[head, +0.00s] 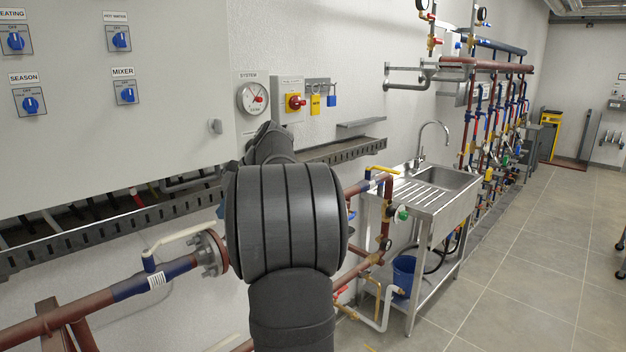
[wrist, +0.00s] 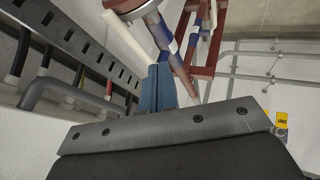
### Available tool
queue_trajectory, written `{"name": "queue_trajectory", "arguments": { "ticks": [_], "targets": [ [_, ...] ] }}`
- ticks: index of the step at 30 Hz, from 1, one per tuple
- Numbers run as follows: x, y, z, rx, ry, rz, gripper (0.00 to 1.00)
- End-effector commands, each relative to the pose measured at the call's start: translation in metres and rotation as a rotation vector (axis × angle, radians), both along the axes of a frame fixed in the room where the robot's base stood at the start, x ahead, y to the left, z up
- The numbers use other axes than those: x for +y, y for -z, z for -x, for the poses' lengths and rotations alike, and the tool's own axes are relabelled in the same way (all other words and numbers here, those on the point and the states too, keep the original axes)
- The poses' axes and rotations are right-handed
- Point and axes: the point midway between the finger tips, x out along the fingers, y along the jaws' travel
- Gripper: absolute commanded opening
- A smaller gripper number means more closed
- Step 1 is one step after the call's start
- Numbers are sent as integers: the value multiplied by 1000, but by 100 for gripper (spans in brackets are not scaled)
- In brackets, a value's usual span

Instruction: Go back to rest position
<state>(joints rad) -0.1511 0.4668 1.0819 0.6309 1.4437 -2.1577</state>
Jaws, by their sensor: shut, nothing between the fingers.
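My gripper (wrist: 158,70) shows in the wrist view as two blue fingers held together above a grey metal bar. It is shut and empty. A pale lever handle and red and blue pipework (wrist: 180,55) lie beyond the fingertips; I cannot tell how far off they are. In the head view my dark arm fills the middle and reaches towards the wall, and the gripper itself is hidden behind it.
The head view shows a control cabinet (head: 130,110) with blue knobs at left, and a flanged red and blue pipe (head: 130,285) below. A steel sink (head: 425,190) with a blue bucket (head: 403,272) beneath stands right of my arm.

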Motion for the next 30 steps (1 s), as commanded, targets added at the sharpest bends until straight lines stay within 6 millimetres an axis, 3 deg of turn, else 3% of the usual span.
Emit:
{"name": "queue_trajectory", "arguments": {
  "ticks": [1,13,22,30],
  "targets": [
    [9,14,1,11,-6,1,0],
    [57,77,-5,9,-6,1,0],
    [86,76,-36,5,-3,1,0],
    [76,74,-15,6,137,-1,0]
  ]
}}
